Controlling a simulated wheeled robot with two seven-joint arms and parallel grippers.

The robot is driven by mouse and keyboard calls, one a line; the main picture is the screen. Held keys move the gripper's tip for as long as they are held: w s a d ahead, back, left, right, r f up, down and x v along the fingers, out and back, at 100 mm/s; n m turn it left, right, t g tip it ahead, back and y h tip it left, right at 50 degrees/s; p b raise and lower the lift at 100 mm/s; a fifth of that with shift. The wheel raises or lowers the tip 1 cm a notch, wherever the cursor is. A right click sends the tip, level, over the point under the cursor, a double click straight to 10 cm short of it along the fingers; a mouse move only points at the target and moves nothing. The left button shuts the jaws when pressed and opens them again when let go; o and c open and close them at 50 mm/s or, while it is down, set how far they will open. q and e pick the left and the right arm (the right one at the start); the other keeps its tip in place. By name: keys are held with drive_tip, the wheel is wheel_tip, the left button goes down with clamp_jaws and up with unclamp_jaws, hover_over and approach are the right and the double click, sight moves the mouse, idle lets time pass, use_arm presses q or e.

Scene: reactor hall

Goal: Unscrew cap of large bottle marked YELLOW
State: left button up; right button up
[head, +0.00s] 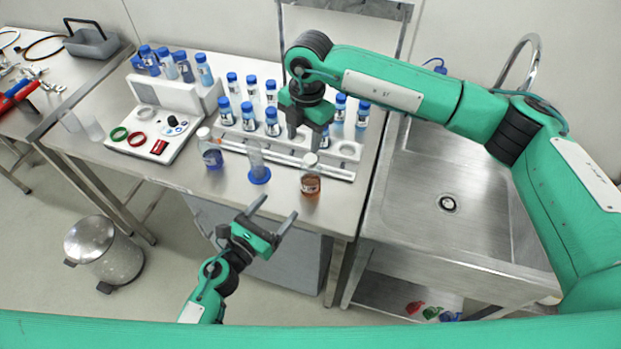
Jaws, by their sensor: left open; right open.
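A large bottle with orange-brown liquid (311,184) stands upright near the front edge of the steel table, with its pale cap (310,159) on. Another large bottle with blue-violet liquid (212,156) and a pale cap stands further left. Neither label is readable at this size, so I cannot tell which is marked YELLOW. My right gripper (304,138) points down, open and empty, just behind and above the orange-brown bottle's cap, apart from it as far as I can see. My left gripper (274,212) is open and empty in front of the table edge, left of and below that bottle.
A cylinder with a blue base (259,174) stands between the bottles. A white rack (332,170) and several blue-capped vials (271,122) stand behind. A white device (158,132) is at left, a sink (455,170) at right, a bin (105,250) on the floor.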

sight(304, 181)
drive_tip(key=shift+w+d+r+h, duration=0.2)
drive_tip(key=shift+w+d+h, duration=0.15)
drive_tip(key=shift+d, duration=0.3)
drive_tip(key=shift+w+d+r+m, duration=0.1)
drive_tip(key=shift+w+d+m, duration=0.05)
drive_tip(key=shift+m, duration=0.15)
use_arm(q)
drive_tip(key=shift+m, duration=0.4)
drive_tip(key=x, duration=1.4)
drive_tip(key=shift+s+d+f, duration=0.2)
drive_tip(key=shift+s+d, duration=0.05)
drive_tip(key=shift+d, duration=0.05)
clamp_jaws()
use_arm(e)
drive_tip(key=shift+f, duration=4.05)
